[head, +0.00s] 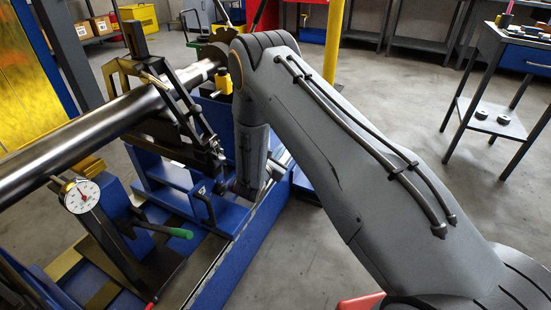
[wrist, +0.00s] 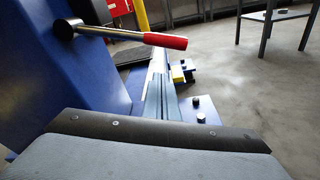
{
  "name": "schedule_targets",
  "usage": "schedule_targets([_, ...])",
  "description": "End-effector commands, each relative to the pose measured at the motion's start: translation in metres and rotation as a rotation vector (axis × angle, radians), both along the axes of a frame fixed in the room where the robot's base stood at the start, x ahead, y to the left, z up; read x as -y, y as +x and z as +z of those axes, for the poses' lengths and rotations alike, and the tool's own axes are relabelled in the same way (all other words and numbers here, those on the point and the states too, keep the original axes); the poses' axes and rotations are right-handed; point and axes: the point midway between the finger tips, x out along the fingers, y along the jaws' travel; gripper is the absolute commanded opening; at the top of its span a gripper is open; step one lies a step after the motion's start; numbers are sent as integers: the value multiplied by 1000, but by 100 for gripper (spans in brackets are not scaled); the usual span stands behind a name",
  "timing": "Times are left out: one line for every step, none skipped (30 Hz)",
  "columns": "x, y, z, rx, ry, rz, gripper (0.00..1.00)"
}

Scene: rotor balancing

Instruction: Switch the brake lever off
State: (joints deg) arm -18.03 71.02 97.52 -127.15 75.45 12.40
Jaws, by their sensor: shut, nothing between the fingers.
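A lever with a red grip (wrist: 165,40) and a bright metal rod sticks out sideways from a dark round hub on a blue housing (wrist: 50,80) in the wrist view. It looks like the brake lever; no off mark is readable. In the head view I cannot pick it out, and my arm covers part of the machine. A grey part of my arm with a dark edge fills the bottom of the wrist view, below and apart from the lever. My gripper's fingers do not show in either view.
In the head view a long steel shaft (head: 75,135) lies across the blue machine, with a dial gauge (head: 82,196) and a green-handled lever (head: 180,233) near it. A yellow post (head: 333,45) stands behind. A workbench (head: 510,45) stands right; floor between is clear.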

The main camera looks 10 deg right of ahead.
Motion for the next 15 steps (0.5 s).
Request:
schedule_targets([2,-1,7,1,-1,0,0])
schedule_targets([2,-4,12,0,0,0,0])
schedule_targets([3,-6,18,0,0,1,0])
schedule_targets([4,-8,21,0,0,1,0])
schedule_targets([4,-9,24,0,0,1,0])
schedule_targets([5,-10,27,0,0,0,0])
schedule_targets([6,-11,29,0,0,0,0])
schedule_targets([6,-12,31,0,0,0,0])
schedule_targets([7,-13,33,0,0,0,0])
schedule_targets([7,-14,34,0,0,0,0])
schedule_targets([7,-14,35,0,0,0,0])
schedule_targets([7,-15,36,0,0,0,0])
schedule_targets([7,-15,37,0,0,0,0])
schedule_targets([7,-15,37,-1,-1,0,0])
schedule_targets([7,-15,37,-1,-1,0,0])
